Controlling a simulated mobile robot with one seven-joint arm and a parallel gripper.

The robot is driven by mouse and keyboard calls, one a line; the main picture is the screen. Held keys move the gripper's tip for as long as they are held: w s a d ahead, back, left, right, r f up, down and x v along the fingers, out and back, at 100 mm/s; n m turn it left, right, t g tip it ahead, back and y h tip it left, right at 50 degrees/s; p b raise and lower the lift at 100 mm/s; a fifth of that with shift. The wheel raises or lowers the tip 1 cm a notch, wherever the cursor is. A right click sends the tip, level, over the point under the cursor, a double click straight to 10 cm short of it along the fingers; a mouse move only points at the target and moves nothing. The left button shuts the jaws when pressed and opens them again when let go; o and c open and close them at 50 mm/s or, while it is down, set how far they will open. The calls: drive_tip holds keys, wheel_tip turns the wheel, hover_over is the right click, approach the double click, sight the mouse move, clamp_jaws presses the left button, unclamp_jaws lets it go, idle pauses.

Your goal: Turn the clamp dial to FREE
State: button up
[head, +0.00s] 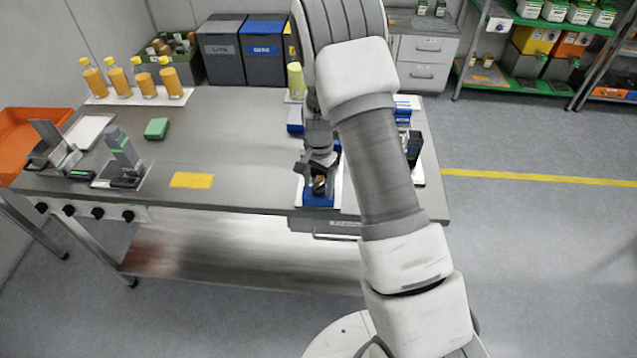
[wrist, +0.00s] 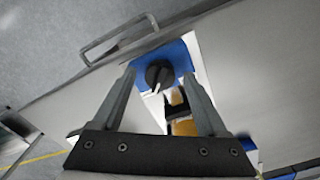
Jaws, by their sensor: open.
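The clamp dial (wrist: 157,74) is a round black knob with a pale pointer line, on a blue block (wrist: 180,52) at the front edge of the bench. In the wrist view the pointer line runs toward the lower left; no lettering is readable. My gripper (wrist: 159,76) is open, with the dial between its two fingertips in the picture. I cannot tell whether either finger touches it. In the head view my gripper (head: 316,164) is over the blue block (head: 319,200), and the dial is hard to make out there.
A dark clamp part and an amber piece (wrist: 182,124) sit just behind the dial. A drawer handle (wrist: 112,38) sticks out below the bench front. A yellow card (head: 192,180) lies left on the bench (head: 235,150), with clear top around it. Amber bottles (head: 144,82) stand farther back.

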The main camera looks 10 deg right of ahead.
drive_tip(key=shift+f, duration=0.1)
clamp_jaws()
idle(0.4)
drive_tip(key=shift+n, duration=0.3)
drive_tip(key=n+b, duration=0.3)
drive_tip(key=shift+f, duration=0.15)
drive_tip(key=n+b, duration=0.2)
drive_tip(key=n, duration=0.3)
drive_tip(key=n+b, duration=0.1)
drive_tip(key=n, duration=0.3)
drive_tip(key=shift+n, duration=0.3)
drive_tip(key=n, duration=0.4)
drive_tip(key=shift+r+n+b, duration=0.2)
drive_tip(key=shift+n+b, duration=0.1)
